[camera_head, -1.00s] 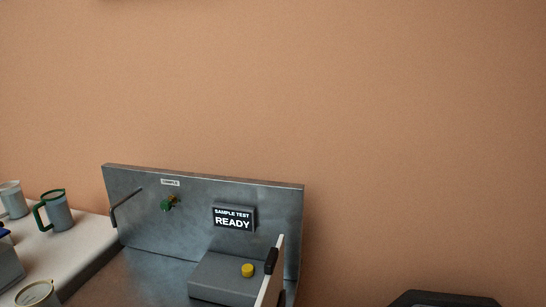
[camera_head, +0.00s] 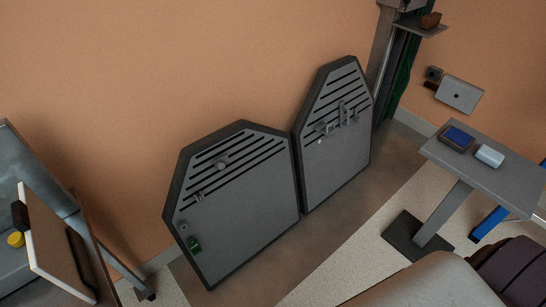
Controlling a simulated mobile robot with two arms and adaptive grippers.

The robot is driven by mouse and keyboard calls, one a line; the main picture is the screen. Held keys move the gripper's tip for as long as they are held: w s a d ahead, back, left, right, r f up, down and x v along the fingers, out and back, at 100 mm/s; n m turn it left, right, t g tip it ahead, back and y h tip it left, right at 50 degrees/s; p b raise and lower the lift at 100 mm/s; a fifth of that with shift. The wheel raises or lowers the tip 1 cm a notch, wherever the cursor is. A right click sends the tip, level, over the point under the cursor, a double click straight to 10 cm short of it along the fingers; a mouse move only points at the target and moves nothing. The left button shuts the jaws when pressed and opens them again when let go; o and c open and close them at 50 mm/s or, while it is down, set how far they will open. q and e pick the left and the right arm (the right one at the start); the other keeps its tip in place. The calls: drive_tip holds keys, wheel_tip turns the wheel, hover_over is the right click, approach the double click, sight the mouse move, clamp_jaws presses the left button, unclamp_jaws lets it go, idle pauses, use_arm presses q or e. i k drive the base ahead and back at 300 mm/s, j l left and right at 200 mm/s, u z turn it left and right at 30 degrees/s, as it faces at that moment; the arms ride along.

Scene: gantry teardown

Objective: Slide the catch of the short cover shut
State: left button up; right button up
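Two dark-rimmed grey slotted covers stand side by side against the wall. The left cover (camera_head: 245,215) looks lower and wider, the right cover (camera_head: 335,165) taller and narrower; I cannot tell for sure which is the short cover. The left one carries a round knob (camera_head: 222,164), a small fitting (camera_head: 199,197) and a green piece (camera_head: 194,244) at its lower left edge. The right one has several small grey brackets (camera_head: 347,117) near its middle. No part is clear enough to tell as the catch or its position. Neither gripper is in view.
A pedestal table (camera_head: 492,178) with a blue-topped box and a pale box stands at right. A dark upright post (camera_head: 381,52) stands beyond the covers. Floor in front of the covers is clear.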

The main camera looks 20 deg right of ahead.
sight(220, 164)
drive_tip(key=z, duration=0.35)
drive_tip(key=i+l, duration=0.1)
drive_tip(key=l, duration=0.45)
drive_tip(key=l+z, duration=0.1)
drive_tip(key=l, duration=0.5)
drive_tip(key=i+l, duration=0.15)
drive_tip(key=l, duration=0.4)
drive_tip(key=z, duration=0.05)
